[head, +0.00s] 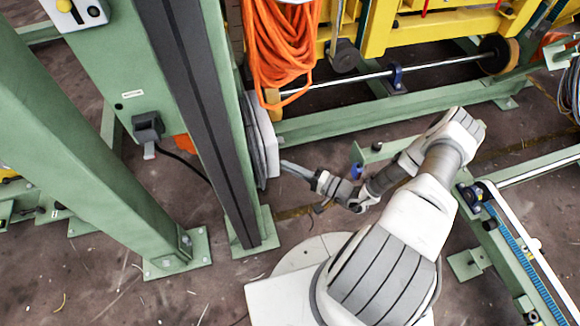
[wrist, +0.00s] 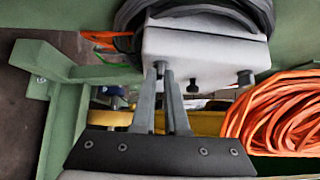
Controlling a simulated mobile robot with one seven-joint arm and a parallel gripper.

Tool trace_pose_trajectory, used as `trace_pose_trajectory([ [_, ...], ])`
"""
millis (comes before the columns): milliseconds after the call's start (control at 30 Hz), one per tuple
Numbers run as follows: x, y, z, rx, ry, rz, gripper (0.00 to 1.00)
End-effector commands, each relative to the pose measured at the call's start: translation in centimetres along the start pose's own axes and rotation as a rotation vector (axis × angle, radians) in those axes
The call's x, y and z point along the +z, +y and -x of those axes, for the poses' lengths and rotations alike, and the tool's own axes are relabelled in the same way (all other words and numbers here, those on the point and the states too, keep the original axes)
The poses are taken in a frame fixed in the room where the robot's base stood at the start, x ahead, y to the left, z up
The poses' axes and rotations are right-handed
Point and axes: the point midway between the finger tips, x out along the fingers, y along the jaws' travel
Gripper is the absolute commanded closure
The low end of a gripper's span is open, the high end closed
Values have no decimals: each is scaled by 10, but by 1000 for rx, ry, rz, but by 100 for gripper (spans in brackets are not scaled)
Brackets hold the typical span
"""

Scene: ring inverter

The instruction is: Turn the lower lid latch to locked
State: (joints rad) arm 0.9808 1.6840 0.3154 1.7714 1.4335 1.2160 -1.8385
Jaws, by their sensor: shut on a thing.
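A pale grey box lid (wrist: 205,48) is mounted on the green column; in the head view its edge (head: 262,140) shows on the column's right side. In the wrist view my gripper's fingertips (wrist: 160,74) close around a small dark latch (wrist: 159,66) at the lid's left edge, which is the lower end in the head view. The fingers hide most of this latch, so I cannot tell its turn position. Another dark latch (wrist: 245,77) stands at the lid's other end. In the head view my gripper (head: 288,167) reaches the lid's lower part.
Black cable (wrist: 195,18) is coiled behind the lid. An orange cable coil (head: 280,45) hangs just above the box in the head view. A green column (head: 205,120) stands left of it, and a green-framed rail (head: 530,250) lies to the right.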

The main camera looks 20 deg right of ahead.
Motion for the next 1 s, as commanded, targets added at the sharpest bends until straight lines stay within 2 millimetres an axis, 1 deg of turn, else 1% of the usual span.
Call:
trace_pose_trajectory([
  [233, 1, 0, 0, -1, -3, 1, 100],
  [267, 1, 0, 0, 0, -3, 1, 85],
  [300, 1, 0, 0, 0, -3, 1, 78],
  [367, 1, 0, 0, 0, -2, 0, 67],
  [400, 1, 0, 0, 0, -2, 0, 60],
  [433, 1, 0, 0, 0, -2, 0, 59],
  [767, 0, 0, 0, 0, -1, 0, 59],
  [1000, -6, 0, 4, 1, -5, 1, 59],
])
